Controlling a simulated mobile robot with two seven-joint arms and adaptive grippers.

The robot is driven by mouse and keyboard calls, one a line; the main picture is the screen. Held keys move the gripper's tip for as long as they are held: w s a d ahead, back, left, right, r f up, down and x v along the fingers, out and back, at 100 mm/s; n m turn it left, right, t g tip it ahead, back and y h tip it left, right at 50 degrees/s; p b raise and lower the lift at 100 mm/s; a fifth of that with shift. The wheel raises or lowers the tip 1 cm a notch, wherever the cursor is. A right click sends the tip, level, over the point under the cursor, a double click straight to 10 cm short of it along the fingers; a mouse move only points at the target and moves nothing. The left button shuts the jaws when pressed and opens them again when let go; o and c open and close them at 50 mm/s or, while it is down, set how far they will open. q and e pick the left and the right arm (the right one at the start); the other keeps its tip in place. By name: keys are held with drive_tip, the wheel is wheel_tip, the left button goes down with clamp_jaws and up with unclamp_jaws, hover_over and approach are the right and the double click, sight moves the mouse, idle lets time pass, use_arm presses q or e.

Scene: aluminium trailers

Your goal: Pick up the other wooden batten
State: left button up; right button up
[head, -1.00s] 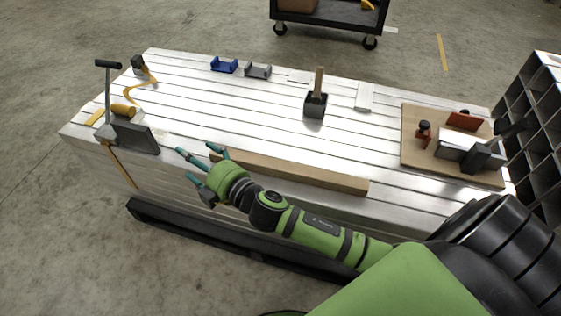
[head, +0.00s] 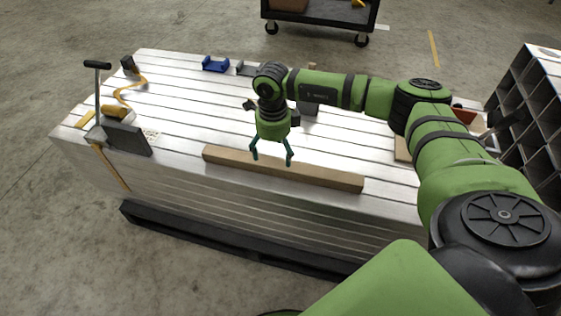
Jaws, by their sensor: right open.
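One wooden batten (head: 325,178) lies along the front edge of the slotted aluminium table. It is long and light brown. My right gripper (head: 271,161) is open and points down over the batten's middle-left part, with its teal fingertips apart. I cannot tell how high the fingertips are above the batten or whether they touch it. No second batten shows. My left gripper is not in view.
The aluminium table (head: 190,104) has a clamp with a grey plate (head: 128,138) at its left end. A blue bracket (head: 215,64) stands at the back. My arm hides much of the right side. A black shelf rack (head: 530,110) stands at the right.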

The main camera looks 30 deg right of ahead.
sight(277, 165)
drive_tip(key=f, duration=0.2)
drive_tip(key=s+f, duration=0.1)
drive_tip(key=f, duration=0.2)
drive_tip(key=shift+d+b, duration=0.1)
drive_tip(key=shift+b, duration=0.25)
drive_tip(key=shift+f, duration=0.55)
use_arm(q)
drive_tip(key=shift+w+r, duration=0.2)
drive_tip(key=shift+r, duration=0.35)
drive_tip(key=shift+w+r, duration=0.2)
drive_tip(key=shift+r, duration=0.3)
use_arm(e)
drive_tip(key=shift+r, duration=0.1)
drive_tip(key=c, duration=1.6)
